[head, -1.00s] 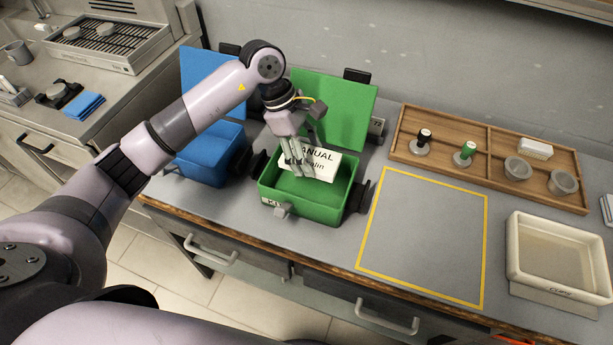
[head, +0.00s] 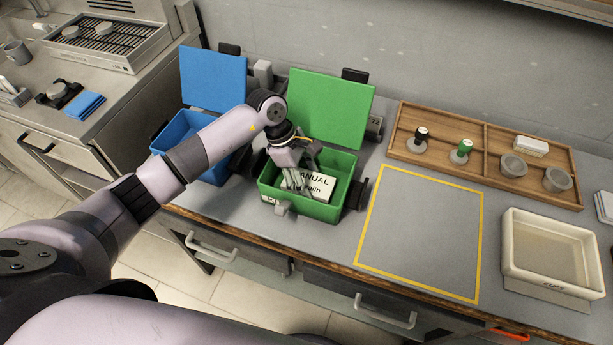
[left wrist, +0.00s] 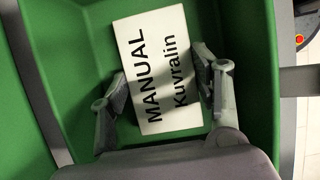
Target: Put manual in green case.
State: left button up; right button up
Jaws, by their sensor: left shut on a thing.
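The green case (head: 320,210) stands on the counter with its lid (head: 330,112) raised at the back. The manual (head: 318,190), a white flat piece with black lettering, is inside the case walls, low in the opening. My left gripper (head: 302,182) reaches down into the case and is shut on the manual. I cannot tell whether the manual touches the case floor. My right gripper is not in view.
An open blue case (head: 205,165) stands left of the green one. To the right are a yellow-outlined area (head: 420,235), empty, a wooden tray (head: 480,150) with stamps and small bowls, and a cream bin (head: 550,250). The counter's front edge runs below the cases.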

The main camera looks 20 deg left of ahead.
pick_arm(q)
jog(key=shift+f, duration=0.2)
jog(key=o, duration=1.2)
jog(key=shift+r, duration=0.1)
jog(key=shift+o, duration=0.2)
jog(key=shift+a+r, duration=0.1)
jog(key=shift+r, duration=0.2)
jog(key=b+v, duration=0.1)
jog(key=v, duration=1)
jog(key=shift+r+b, duration=0.3)
jog(key=shift+b, duration=0.05)
jog(key=shift+s+a+f, duration=0.1)
jog(key=shift+a, duration=0.05)
